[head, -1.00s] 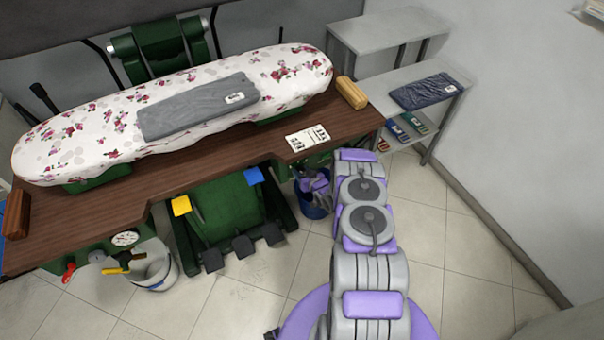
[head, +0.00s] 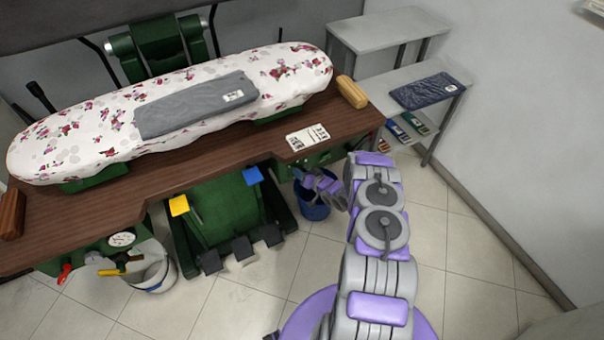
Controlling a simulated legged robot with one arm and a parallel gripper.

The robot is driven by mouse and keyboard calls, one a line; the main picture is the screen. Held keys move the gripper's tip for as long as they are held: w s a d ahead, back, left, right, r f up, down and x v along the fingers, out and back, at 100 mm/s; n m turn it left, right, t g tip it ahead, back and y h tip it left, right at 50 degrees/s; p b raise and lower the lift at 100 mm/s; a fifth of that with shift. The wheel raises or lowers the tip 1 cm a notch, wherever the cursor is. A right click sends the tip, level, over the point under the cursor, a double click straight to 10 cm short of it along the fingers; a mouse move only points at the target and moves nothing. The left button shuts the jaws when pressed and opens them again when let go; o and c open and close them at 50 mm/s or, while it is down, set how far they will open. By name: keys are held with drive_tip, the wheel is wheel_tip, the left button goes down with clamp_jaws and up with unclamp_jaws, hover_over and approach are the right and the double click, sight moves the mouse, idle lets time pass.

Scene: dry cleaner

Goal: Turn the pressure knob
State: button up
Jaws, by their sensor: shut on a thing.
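My gripper (head: 300,175) is at the green front panel (head: 322,158) under the right end of the wooden table. It is small and partly hidden by its own wrist. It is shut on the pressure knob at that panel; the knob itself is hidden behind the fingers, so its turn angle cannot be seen.
A blue bucket (head: 313,208) stands below my gripper. A flowered ironing board (head: 90,125) with a folded grey garment (head: 195,103) lies on the table (head: 175,165). A gauge (head: 121,239), a red handle (head: 65,273) and a white bucket (head: 155,268) are at left. Grey shelves (head: 385,35) stand at right.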

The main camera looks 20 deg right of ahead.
drive_tip(key=shift+s+d+f, duration=0.1)
drive_tip(key=shift+d+f, duration=0.05)
drive_tip(key=o, duration=1)
drive_tip(key=shift+o, duration=0.2)
drive_tip(key=p+v, duration=0.4)
drive_tip(key=v, duration=1.3)
drive_tip(key=shift+d, duration=0.1)
